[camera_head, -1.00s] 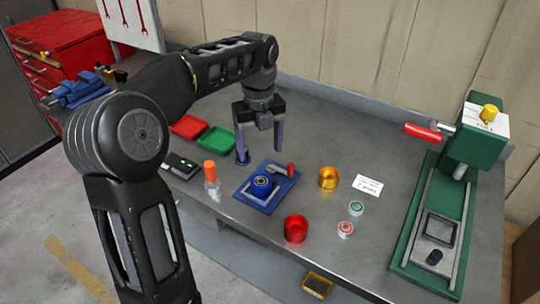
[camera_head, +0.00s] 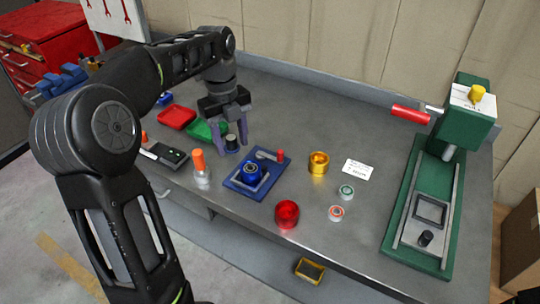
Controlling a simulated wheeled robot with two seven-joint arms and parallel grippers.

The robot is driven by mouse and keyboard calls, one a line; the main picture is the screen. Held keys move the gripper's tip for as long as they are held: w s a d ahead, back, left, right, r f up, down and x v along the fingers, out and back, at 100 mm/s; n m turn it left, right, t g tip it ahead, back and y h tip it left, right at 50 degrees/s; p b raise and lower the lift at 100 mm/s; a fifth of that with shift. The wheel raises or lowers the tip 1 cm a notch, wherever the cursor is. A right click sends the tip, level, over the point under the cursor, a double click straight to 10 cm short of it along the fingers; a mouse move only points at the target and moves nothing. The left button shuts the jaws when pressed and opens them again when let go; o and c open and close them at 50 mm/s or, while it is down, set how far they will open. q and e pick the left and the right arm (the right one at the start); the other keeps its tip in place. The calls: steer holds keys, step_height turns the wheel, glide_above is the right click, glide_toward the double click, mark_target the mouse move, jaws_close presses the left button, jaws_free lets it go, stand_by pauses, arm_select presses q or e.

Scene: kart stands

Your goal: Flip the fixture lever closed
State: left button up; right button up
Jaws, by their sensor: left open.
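The fixture is a blue plate (camera_head: 238,188) lying on the metal bench near the middle of the view. A blue ring-shaped part (camera_head: 251,172) sits on it inside a grey angled bar. The fixture lever (camera_head: 268,155) is a short grey arm with an upright red knob (camera_head: 280,156) at the plate's back right, apart from the blue ring. My left gripper (camera_head: 230,147) points down, open, to the left of and behind the fixture. It does not touch the lever. A small dark cylinder (camera_head: 232,145) shows between its fingertips; I cannot tell if they touch it. My right gripper is out of view.
A clear bottle with an orange cap (camera_head: 200,166) stands left of the fixture. Red (camera_head: 177,117) and green (camera_head: 205,131) trays lie behind. A red cup (camera_head: 287,214), a gold cup (camera_head: 318,163) and small rings are to the right. A green press (camera_head: 440,190) stands far right.

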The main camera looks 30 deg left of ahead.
arm_select(q)
steer(key=shift+s+a+f+n+t+h, duration=0.15)
steer(key=shift+s+f+n+t+h, duration=0.2)
steer(key=shift+f+n+h, duration=0.3)
steer(key=shift+c, duration=0.8)
steer(key=shift+d+f+n+t+h, duration=0.25)
steer(key=shift+n+t+h, duration=0.1)
steer(key=shift+n+h, duration=0.15)
steer(key=shift+c, duration=0.7)
steer(key=w+n+t, duration=0.1)
steer(key=w+d+r+t+h, duration=0.1)
steer(key=w+n+t+h, duration=0.1)
steer(key=w, duration=0.1)
steer(key=shift+d+r+n+b, duration=0.15)
steer(key=shift+d+n+b, duration=0.1)
steer(key=shift+n+b, duration=0.1)
steer(key=c, duration=0.6)
steer(key=shift+w+r+t, duration=0.1)
steer(key=shift+w+t, duration=0.15)
steer(key=shift+t, duration=0.15)
jaws_close()
steer(key=p+x, duration=0.2)
steer(key=x, duration=0.6)
steer(key=shift+w+d+f+p, duration=0.1)
steer(key=shift+d+f+p, duration=0.2)
steer(key=shift+p, duration=0.05)
steer(key=shift+w+d+f, duration=0.25)
steer(key=shift+f, duration=0.3)
